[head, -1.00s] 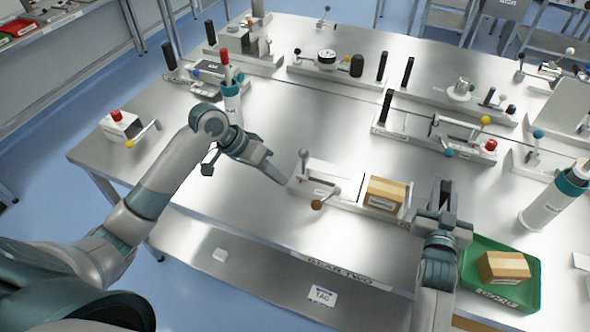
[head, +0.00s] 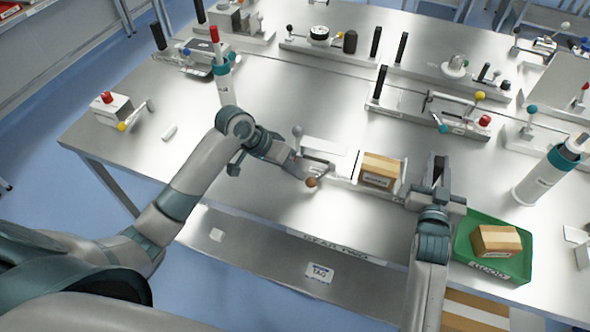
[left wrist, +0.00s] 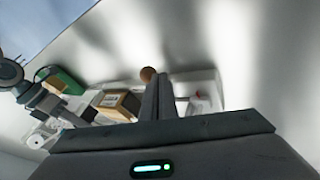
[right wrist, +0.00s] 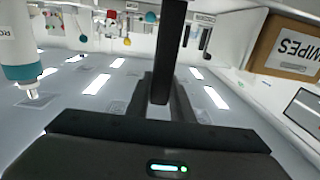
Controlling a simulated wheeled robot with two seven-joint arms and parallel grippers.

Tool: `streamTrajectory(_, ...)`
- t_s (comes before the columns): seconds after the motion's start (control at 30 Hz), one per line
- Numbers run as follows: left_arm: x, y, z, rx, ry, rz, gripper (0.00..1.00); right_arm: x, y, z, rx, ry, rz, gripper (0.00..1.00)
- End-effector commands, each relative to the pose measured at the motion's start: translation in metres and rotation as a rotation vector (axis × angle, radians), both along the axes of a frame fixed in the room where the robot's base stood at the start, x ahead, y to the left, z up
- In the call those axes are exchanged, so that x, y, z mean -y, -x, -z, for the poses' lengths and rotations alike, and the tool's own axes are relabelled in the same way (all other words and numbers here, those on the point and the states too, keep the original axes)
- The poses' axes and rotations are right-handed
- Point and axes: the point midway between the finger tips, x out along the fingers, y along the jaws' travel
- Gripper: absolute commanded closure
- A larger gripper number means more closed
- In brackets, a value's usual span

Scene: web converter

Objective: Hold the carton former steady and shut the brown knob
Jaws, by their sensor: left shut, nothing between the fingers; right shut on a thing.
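The carton former (head: 341,180) is a pale base at the table's front edge, carrying a brown carton (head: 380,171). Its brown knob (head: 311,182) is on a lever at the left end, and also shows at the fingertips in the left wrist view (left wrist: 148,74). My left gripper (head: 300,170) is shut and empty, its tips right beside the brown knob; whether they touch I cannot tell. My right gripper (head: 438,172) is shut on a black upright handle (right wrist: 172,40) at the right end of the carton former. The handle's lower part is hidden by the fingers.
A grey-knobbed lever (head: 297,131) stands behind the brown knob. A green tray (head: 464,236) with a box is right of my right arm. A white-and-teal cylinder (head: 545,176) stands further right. The table left of the carton former is mostly clear.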

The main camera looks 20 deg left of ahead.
Motion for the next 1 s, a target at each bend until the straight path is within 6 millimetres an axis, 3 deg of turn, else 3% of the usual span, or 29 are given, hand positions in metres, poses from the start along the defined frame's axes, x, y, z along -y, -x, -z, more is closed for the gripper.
streamTrajectory(0.03,0.000,0.000,0.001,0.000,0.000,0.000,1.00,0.000,0.003,0.014,-0.028,0.002,0.000,1.00)
streamTrajectory(1.0,0.011,0.010,0.002,-0.002,0.000,-0.118,1.00,0.000,0.003,0.014,-0.028,0.002,0.000,1.00)
